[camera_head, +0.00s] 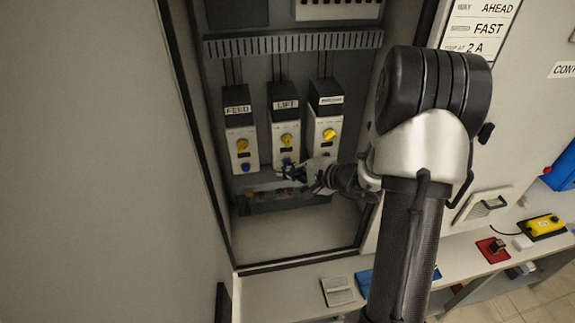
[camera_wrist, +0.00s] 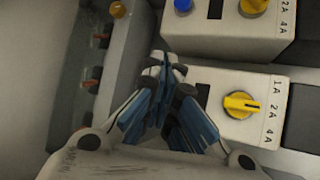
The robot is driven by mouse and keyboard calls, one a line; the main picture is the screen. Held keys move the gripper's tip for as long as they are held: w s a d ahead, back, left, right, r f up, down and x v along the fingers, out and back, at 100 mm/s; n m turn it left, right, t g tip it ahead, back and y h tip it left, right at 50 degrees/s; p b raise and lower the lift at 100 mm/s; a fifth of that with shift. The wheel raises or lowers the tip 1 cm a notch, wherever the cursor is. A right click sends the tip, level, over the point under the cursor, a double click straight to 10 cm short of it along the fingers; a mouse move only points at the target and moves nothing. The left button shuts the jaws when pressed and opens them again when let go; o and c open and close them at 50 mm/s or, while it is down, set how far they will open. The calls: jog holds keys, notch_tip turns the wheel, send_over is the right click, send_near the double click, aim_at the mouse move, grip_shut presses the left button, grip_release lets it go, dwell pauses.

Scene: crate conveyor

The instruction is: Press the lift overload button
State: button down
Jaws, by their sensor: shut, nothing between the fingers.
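In the head view the LIFT unit (camera_head: 286,127) is the middle of three white units in an open cabinet. It has a yellow knob (camera_head: 287,140) and a blue button (camera_head: 287,161) below it. My gripper (camera_head: 289,171) reaches in from the right, with its fingertips at the lower end of this unit, by the button. In the wrist view my gripper (camera_wrist: 168,72) is shut and empty. Its blue and grey fingers cover the button end of the nearer unit, whose yellow knob (camera_wrist: 240,105) shows. I cannot tell whether the fingertips touch the button.
The FEED unit (camera_head: 239,128) stands left, with its own blue button (camera_head: 246,167). A third unit (camera_head: 325,117) stands close on the right, partly behind my gripper. A terminal strip (camera_head: 261,207) lies below. The cabinet's side edge (camera_head: 190,110) is left of the units.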

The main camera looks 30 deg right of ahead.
jog(key=shift+s+a+b, duration=0.15)
jog(key=shift+s+b, duration=0.15)
jog(key=shift+s, duration=0.3)
jog(key=s+b, duration=0.1)
jog(key=s, duration=0.1)
jog(key=s+a+b, duration=0.1)
jog(key=s, duration=0.1)
jog(key=shift+s+a, duration=0.2)
jog(key=shift+s, duration=0.2)
dwell(0.5)
